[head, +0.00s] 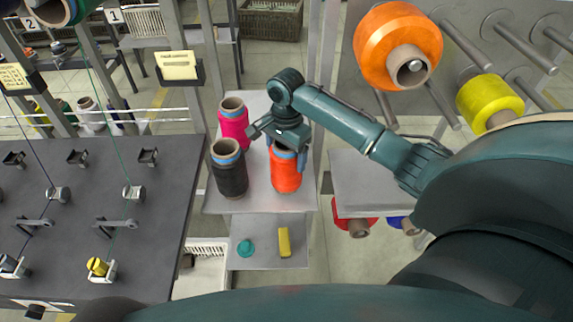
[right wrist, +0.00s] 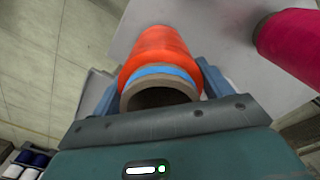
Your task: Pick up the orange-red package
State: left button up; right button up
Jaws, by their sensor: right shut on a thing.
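The orange-red package (head: 286,172) is a wound bobbin with a blue band and a brown tube end. It stands upright at the front right of a small grey shelf (head: 254,202). My right gripper (head: 287,146) comes down over its top and is shut on it. In the right wrist view the orange-red package (right wrist: 158,48) sits between the blue fingers of my right gripper (right wrist: 160,85), with its hollow tube end facing the camera. I cannot tell whether it is clear of the shelf. My left gripper is not in view.
A black bobbin (head: 230,170) and a pink bobbin (head: 233,122) stand to its left on the shelf. A lower shelf holds a yellow block (head: 284,242) and a teal item (head: 245,248). A peg rack with a large orange bobbin (head: 397,42) stands at right.

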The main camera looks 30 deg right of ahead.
notch_tip(320, 180, up, 10)
dwell(0.6)
dwell(0.9)
